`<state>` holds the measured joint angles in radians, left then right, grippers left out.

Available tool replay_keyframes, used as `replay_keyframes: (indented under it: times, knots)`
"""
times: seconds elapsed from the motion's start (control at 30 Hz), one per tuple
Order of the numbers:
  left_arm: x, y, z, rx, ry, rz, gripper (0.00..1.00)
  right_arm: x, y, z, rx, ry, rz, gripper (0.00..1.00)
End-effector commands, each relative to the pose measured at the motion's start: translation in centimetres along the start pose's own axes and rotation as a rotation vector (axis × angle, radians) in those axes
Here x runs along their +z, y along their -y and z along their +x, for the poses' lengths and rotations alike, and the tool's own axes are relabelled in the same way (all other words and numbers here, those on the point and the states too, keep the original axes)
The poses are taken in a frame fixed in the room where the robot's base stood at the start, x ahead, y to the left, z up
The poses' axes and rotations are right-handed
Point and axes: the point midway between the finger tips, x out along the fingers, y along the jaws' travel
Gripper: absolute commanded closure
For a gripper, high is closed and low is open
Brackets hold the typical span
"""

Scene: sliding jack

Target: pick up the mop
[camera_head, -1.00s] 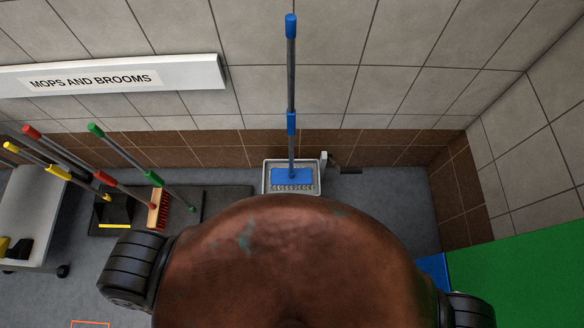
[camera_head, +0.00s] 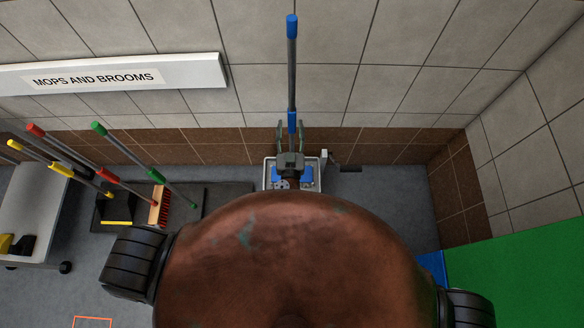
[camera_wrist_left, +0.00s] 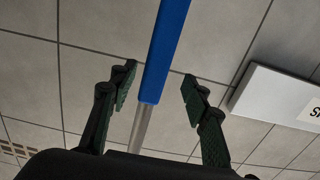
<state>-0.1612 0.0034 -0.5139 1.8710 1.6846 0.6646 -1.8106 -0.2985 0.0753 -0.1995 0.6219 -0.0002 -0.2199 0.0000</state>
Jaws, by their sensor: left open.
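The mop (camera_head: 292,75) stands upright against the tiled wall, with a grey pole, a blue top end and a blue middle grip. Its blue head (camera_head: 306,178) rests in a light grey tray (camera_head: 321,172) on the floor, partly hidden by my gripper. My left gripper (camera_head: 291,130) is open, at the pole around the blue middle grip. In the left wrist view, the blue grip (camera_wrist_left: 165,55) runs between the two spread fingers of the gripper (camera_wrist_left: 159,82), with a gap on each side. My right gripper is not in view.
Several brooms and poles, including a green-tipped one (camera_head: 140,160), lean at the left by a dark mat (camera_head: 228,200). A grey cart (camera_head: 35,200) stands at the far left. A "MOPS AND BROOMS" sign (camera_head: 190,75) is on the wall.

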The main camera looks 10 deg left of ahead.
Motion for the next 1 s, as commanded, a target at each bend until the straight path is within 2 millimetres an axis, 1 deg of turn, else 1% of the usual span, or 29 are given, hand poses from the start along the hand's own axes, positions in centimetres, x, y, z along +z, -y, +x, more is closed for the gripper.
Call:
replay_keyframes:
  times: [0.03, 0.13, 0.2, 0.3, 0.4, 0.6, 1.0]
  knots:
    - [0.0, -0.2, 0.8, 0.0, -0.002, 0.0, 0.56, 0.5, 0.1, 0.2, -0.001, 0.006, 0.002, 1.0]
    - [0.0, -0.7, 2.3, 0.001, -0.002, 0.0, 0.56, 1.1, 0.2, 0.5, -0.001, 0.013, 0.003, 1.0]
    - [0.0, -0.6, 3.3, 0.0, -0.003, 0.001, 0.56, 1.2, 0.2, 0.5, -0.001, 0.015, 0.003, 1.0]
    - [0.1, -0.6, 4.2, 0.001, -0.002, 0.001, 0.56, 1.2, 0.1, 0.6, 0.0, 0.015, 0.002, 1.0]
    - [0.0, -0.6, 4.6, 0.0, -0.001, 0.002, 0.56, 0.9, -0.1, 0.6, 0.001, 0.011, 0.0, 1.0]
    - [0.0, -0.5, 4.6, 0.0, -0.001, 0.002, 0.57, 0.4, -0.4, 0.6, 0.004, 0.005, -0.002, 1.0]
    - [0.0, -0.5, 4.5, 0.0, -0.001, 0.001, 0.85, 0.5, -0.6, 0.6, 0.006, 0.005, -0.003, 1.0]
